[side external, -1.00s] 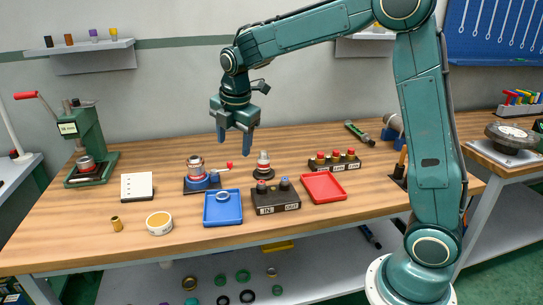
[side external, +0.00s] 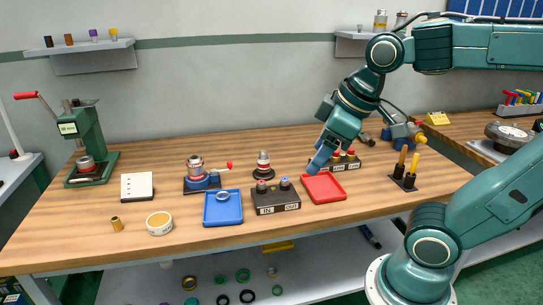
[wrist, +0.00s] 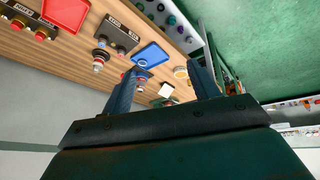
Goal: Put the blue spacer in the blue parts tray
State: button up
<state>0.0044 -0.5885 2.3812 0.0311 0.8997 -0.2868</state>
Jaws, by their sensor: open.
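The blue parts tray (side external: 208,219) lies flat on the bench in front of the small vise. A ring-shaped piece with a pale rim and dark centre (side external: 223,196) rests at the tray's back edge; it looks like the spacer, though its blue is hard to tell from the tray. In the wrist view the tray (wrist: 154,56) and ring (wrist: 143,63) show beyond the fingers. My gripper (side external: 317,163) is tilted, pointing down-left, above and behind the red tray, well right of the blue tray. Its fingers (wrist: 163,86) are apart with nothing held between them.
The red tray (side external: 323,188) and a black block with studs (side external: 275,199) lie right of the blue tray. A vise (side external: 197,178) and a stacked post (side external: 263,169) stand behind. Upright screwdrivers (side external: 406,174) are at right.

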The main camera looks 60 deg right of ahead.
jog(key=shift+s+a+f+m, duration=0.1)
jog(key=shift+s+f+m, duration=0.15)
jog(key=shift+s+m, duration=0.35)
jog(key=shift+s+a+f+m, duration=0.15)
jog(key=shift+s+f+m, duration=0.2)
jog(key=shift+s, duration=0.4)
jog(key=shift+s+a+f+m, duration=0.1)
jog(key=shift+s+f+m, duration=0.1)
jog(key=shift+s+m, duration=0.45)
